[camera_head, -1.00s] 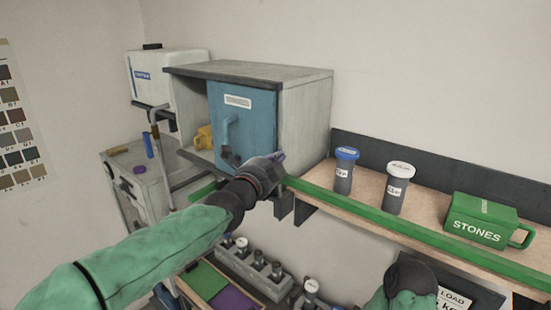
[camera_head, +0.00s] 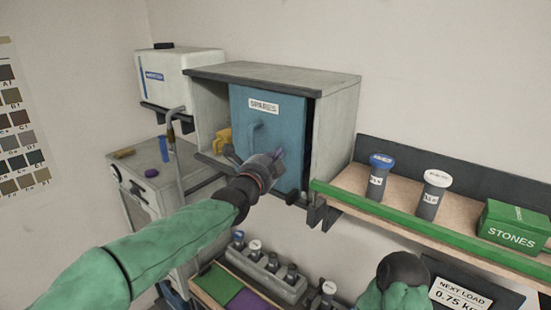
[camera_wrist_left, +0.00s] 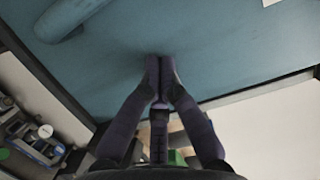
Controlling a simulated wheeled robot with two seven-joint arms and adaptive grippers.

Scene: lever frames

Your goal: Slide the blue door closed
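The blue door (camera_head: 283,125), labelled SPARES, stands in the front of a grey cabinet (camera_head: 337,130). It covers the middle and right of the opening; the left part is open, and a narrow dark gap shows along its right edge. Its vertical handle (camera_head: 256,135) is at its left side and also shows in the left wrist view (camera_wrist_left: 72,18). My left gripper (camera_head: 256,155) is in front of the door's lower part, below the handle. In the wrist view its fingers (camera_wrist_left: 158,68) are together with nothing between them, tips at the door face; contact is unclear. My right gripper is out of view.
A yellow object (camera_head: 222,140) sits inside the cabinet's open left part. A green-edged shelf (camera_head: 420,232) to the right holds two capped jars and a green STONES box (camera_head: 513,226). A rack of vials (camera_head: 265,273) stands below. A white container (camera_head: 180,75) is at left.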

